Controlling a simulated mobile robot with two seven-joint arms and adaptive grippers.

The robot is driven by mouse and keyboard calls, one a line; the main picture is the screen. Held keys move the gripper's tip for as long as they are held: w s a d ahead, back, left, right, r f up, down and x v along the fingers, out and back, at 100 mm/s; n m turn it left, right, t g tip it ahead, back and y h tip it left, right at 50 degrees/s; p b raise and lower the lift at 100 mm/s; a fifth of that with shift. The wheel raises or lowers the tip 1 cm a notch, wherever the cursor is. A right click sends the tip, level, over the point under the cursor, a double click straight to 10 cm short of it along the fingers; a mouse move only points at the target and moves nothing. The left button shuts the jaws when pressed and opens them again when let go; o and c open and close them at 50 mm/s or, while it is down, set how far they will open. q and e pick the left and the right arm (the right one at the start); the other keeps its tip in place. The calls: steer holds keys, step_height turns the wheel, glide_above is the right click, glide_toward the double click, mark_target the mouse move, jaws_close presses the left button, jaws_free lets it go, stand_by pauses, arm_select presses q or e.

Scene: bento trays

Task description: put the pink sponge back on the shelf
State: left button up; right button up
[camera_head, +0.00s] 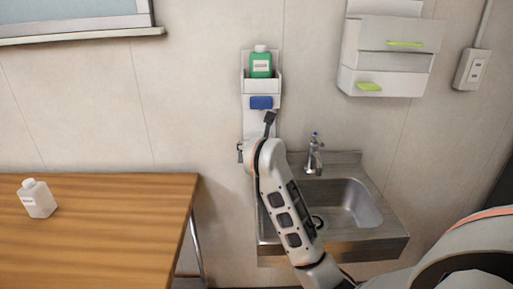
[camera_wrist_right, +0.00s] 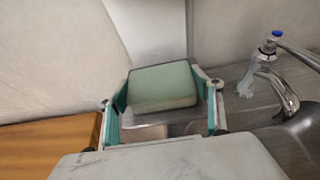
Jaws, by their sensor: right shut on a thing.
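No pink sponge shows in either view. In the right wrist view, a pale green block with a cream side (camera_wrist_right: 162,86), sponge-like in shape, sits between the teal finger pads of my right gripper (camera_wrist_right: 163,98). The gripper is shut on it. In the head view, my right arm reaches up in front of the sink to the wall shelf (camera_head: 247,118), and its hand and the block are largely hidden by the arm. The shelf holds a green bottle (camera_head: 261,65) in its upper tray and a blue block (camera_head: 261,102) below. My left gripper is not in view.
A steel sink (camera_head: 350,203) with a tap (camera_head: 314,152) stands right of my arm; the tap is close in the wrist view (camera_wrist_right: 268,70). A wooden table (camera_head: 95,235) with a white bottle (camera_head: 37,198) is at left. A white dispenser (camera_head: 390,55) hangs at upper right.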

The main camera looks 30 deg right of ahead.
steer(key=shift+s+d, duration=0.1)
steer(key=shift+f, duration=0.2)
steer(key=o, duration=0.7)
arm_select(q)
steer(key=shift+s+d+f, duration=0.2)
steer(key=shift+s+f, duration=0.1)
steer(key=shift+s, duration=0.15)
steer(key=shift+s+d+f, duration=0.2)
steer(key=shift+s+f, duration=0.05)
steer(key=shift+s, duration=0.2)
arm_select(e)
steer(key=shift+o, duration=0.2)
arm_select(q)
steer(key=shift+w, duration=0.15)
arm_select(e)
steer(key=shift+r, duration=0.1)
